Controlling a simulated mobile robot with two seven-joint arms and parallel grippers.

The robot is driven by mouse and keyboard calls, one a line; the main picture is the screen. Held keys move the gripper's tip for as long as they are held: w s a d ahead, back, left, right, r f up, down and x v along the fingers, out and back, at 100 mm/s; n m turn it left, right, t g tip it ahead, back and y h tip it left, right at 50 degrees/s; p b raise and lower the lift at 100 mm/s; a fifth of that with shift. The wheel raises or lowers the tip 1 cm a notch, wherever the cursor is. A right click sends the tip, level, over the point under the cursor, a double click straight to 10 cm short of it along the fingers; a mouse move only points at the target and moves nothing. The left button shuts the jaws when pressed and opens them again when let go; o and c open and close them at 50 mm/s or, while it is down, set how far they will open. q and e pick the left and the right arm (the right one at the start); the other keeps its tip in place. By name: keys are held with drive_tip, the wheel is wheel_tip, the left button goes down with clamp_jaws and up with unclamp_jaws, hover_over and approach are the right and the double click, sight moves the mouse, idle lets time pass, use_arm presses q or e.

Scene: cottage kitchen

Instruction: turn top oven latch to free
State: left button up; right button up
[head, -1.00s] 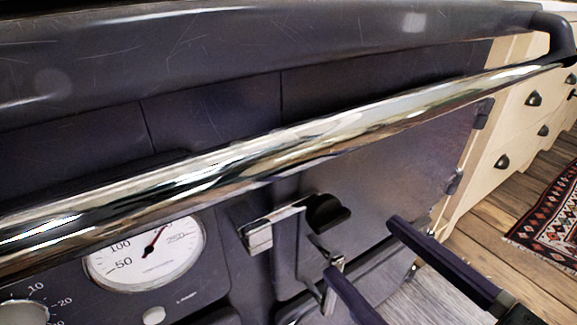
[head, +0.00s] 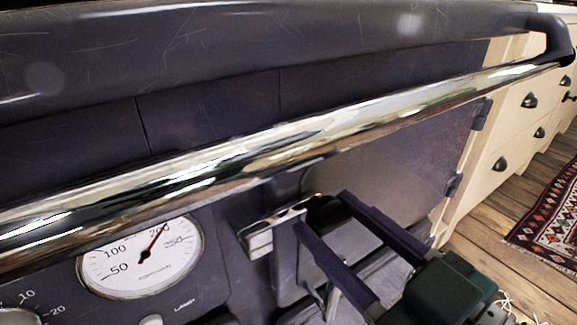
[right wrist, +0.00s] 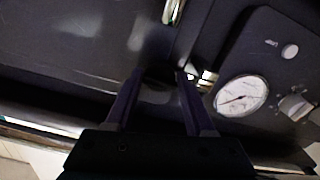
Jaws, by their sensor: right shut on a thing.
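The top oven latch (head: 272,224) is a bright chrome bar with a black grip at its right end. It sits on the dark oven front, below the long chrome rail. My right gripper (head: 322,208) has its two fingers on either side of the black grip and is shut on it. In the right wrist view the fingertips (right wrist: 160,75) flank the dark grip, and a chrome part of the latch (right wrist: 208,76) shows just right of them. The grip is partly hidden between the fingers. My left gripper is not in view.
The chrome rail (head: 320,135) crosses in front of the oven, above my right gripper. A round temperature gauge (head: 140,258) is at the lower left. Cream drawers (head: 520,125) and a patterned rug (head: 550,220) on the wooden floor are at the right.

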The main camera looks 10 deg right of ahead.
drive_tip(key=c, duration=0.6)
clamp_jaws()
